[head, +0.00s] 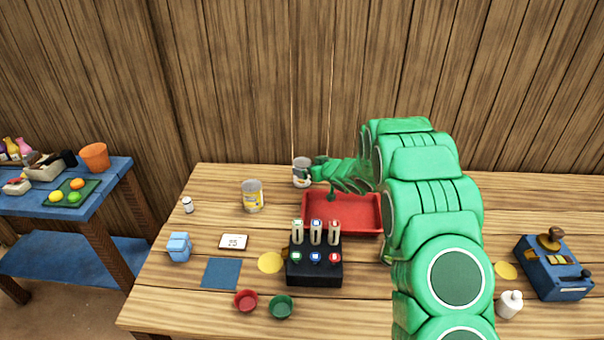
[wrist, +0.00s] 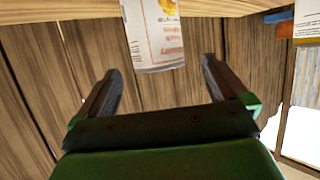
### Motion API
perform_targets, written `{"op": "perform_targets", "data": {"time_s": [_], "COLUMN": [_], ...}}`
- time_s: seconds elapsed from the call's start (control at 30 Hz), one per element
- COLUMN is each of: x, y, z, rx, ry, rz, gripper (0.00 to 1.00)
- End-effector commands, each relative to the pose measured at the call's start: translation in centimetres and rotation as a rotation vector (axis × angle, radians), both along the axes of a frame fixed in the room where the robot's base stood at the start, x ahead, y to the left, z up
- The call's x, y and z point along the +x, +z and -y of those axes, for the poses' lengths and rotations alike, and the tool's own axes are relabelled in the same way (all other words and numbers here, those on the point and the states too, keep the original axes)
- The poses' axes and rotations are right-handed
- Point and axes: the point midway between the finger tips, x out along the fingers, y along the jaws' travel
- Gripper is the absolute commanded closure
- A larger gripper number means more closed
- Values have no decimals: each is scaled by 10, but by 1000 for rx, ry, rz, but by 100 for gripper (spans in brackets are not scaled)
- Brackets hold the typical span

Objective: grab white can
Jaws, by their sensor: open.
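A white can (head: 302,172) with a small dark-and-coloured label stands upright at the back of the wooden table, left of the red tray. My gripper (head: 318,172) reaches it from the right, and its fingers are partly hidden in the head view. In the wrist view, my gripper (wrist: 160,72) is open, with one finger on each side of the picture. The white can (wrist: 160,40), with an orange picture and reddish print, shows between and beyond the fingertips. I cannot tell whether either finger touches it.
A yellow-and-white can (head: 252,196) stands left of the white can. The red tray (head: 370,212) lies below my arm, with a black block of switches (head: 315,272) in front. A small white bottle (head: 187,205) stands at the left. The wooden wall is close behind.

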Motion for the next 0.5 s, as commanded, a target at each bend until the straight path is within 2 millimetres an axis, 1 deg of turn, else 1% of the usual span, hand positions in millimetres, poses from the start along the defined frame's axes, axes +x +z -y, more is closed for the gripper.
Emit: {"op": "perform_targets", "data": {"time_s": [0.27, 0.5], "x": [8, 27], "y": [-6, -13], "z": [-7, -20], "rx": [0, 0], "ry": [1, 1], "rz": [-2, 1], "gripper": [0, 0]}}
